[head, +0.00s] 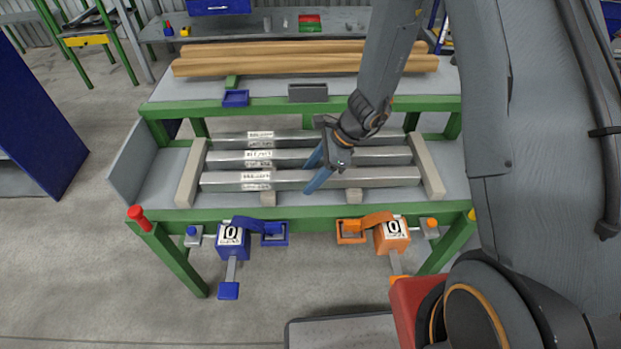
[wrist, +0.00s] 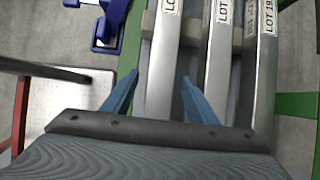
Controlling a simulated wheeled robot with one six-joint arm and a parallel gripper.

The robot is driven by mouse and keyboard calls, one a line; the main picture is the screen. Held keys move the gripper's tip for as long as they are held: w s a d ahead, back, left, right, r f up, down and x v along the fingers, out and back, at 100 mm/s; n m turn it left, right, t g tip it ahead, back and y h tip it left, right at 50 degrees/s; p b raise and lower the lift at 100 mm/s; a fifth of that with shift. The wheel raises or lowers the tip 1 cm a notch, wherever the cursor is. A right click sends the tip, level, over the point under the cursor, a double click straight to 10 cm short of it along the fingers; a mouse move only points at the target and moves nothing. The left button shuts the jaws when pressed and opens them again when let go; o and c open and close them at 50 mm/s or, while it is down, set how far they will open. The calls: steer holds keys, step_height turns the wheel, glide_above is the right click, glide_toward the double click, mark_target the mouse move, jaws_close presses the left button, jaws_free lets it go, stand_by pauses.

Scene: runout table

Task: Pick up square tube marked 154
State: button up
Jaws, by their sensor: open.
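Three grey square tubes lie side by side on the green-framed table: a front one (head: 380,177), a middle one (head: 385,155) and a back one (head: 300,138). Each has a white label near its left end, too small to read in the head view. My gripper (head: 312,177) is open over the front tube, right of its label. In the wrist view its blue fingers (wrist: 161,76) are on either side of that tube (wrist: 161,60), the leftmost there. Its label is cut off; the other labels start with "LOT". I cannot tell which tube is marked 154.
Grey end blocks (head: 428,170) and small supports (head: 268,198) hold the tubes. Blue (head: 233,240) and orange (head: 392,236) clamps marked 0 sit along the front edge. Long wooden-coloured bars (head: 270,60) lie on the shelf behind.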

steer(key=shift+c, duration=0.4)
jaws_close()
steer(key=shift+r, duration=0.1)
